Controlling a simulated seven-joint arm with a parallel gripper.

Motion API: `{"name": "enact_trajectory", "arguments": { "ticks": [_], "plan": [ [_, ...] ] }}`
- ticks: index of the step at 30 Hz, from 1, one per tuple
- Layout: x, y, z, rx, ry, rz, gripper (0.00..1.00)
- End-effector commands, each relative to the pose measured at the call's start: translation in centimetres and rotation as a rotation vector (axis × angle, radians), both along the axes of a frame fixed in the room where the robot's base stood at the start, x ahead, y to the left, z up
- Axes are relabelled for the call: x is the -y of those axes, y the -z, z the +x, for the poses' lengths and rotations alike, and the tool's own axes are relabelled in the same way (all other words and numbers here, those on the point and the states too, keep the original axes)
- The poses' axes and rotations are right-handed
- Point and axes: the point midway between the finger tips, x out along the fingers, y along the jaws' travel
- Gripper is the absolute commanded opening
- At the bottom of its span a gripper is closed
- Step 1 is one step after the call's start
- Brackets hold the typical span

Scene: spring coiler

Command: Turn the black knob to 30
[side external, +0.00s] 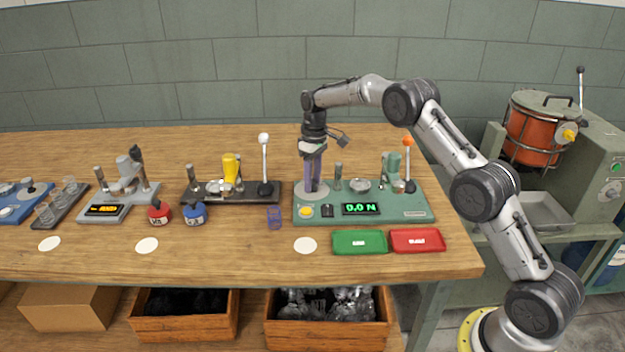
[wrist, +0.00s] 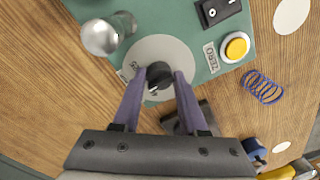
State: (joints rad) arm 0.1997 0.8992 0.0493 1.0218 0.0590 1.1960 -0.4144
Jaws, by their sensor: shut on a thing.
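The black knob (wrist: 160,75) sits in the middle of a pale round dial plate (wrist: 178,58) on the green device; in the side view the dial plate (side external: 311,190) is at the device's left end. My gripper (wrist: 160,78) points down over it, with its two purple fingers shut on either side of the knob. In the side view my gripper (side external: 312,188) stands upright over the dial and hides the knob. The number the knob's mark points at is too small to read. The green display (side external: 360,208) reads 0.0 N.
A yellow button (side external: 306,211) marked ZERO and a black switch (side external: 327,210) lie in front of the dial. An orange-topped lever (side external: 408,143) stands at the device's right. A blue spring (side external: 274,217) lies left of the device. Green (side external: 360,242) and red (side external: 417,240) trays are in front.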

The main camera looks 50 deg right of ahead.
Motion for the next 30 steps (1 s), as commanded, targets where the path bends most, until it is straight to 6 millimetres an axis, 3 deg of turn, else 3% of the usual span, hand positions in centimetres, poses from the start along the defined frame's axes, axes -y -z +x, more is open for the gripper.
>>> {"name": "enact_trajectory", "arguments": {
  "ticks": [11, 12, 16, 26, 30],
  "plan": [
    [0.2, -0.2, 0.1, 0.006, -0.003, -0.003, 0.0],
    [0.2, -0.2, 0.1, 0.007, -0.003, -0.003, 0.46],
    [0.1, -0.2, 0.1, 0.006, -0.003, -0.003, 0.69],
    [0.0, -0.2, 0.1, 0.003, -0.003, -0.002, 0.71],
    [0.1, -1.3, 0.2, 0.007, -0.003, -0.002, 0.71]
  ]
}}
